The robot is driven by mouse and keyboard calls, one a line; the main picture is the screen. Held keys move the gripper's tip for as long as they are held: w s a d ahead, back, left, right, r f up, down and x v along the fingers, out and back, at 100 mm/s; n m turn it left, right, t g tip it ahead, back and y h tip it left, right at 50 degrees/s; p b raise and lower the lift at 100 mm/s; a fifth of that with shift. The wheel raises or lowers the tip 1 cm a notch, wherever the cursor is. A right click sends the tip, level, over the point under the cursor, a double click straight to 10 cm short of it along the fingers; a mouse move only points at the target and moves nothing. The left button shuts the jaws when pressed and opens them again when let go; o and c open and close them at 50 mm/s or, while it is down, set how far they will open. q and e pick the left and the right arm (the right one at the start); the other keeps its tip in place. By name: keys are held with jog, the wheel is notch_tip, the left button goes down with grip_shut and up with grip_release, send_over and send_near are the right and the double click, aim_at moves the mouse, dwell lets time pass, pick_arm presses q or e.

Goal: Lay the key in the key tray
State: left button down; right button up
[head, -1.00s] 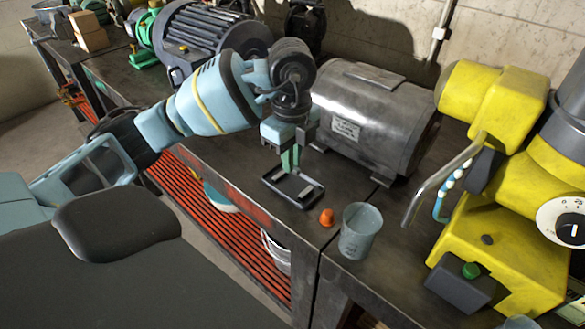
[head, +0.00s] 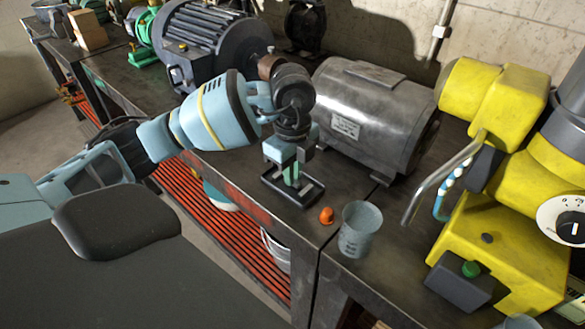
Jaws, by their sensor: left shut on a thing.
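The key tray (head: 306,198) is a small dark rectangular tray with a raised rim, lying on the bench in front of the grey motor. My left gripper (head: 291,180) points down over the tray, with its fingertips low and close to the tray floor. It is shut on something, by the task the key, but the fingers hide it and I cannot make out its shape. I cannot tell whether it touches the tray. My right gripper is not in view.
A tagged grey motor (head: 375,115) stands right behind the tray. A yellow machine (head: 497,225) fills the right side. A dark ribbed motor (head: 213,42) stands behind my arm.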

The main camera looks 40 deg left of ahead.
pick_arm(q)
jog(key=c, duration=1.5)
grip_release()
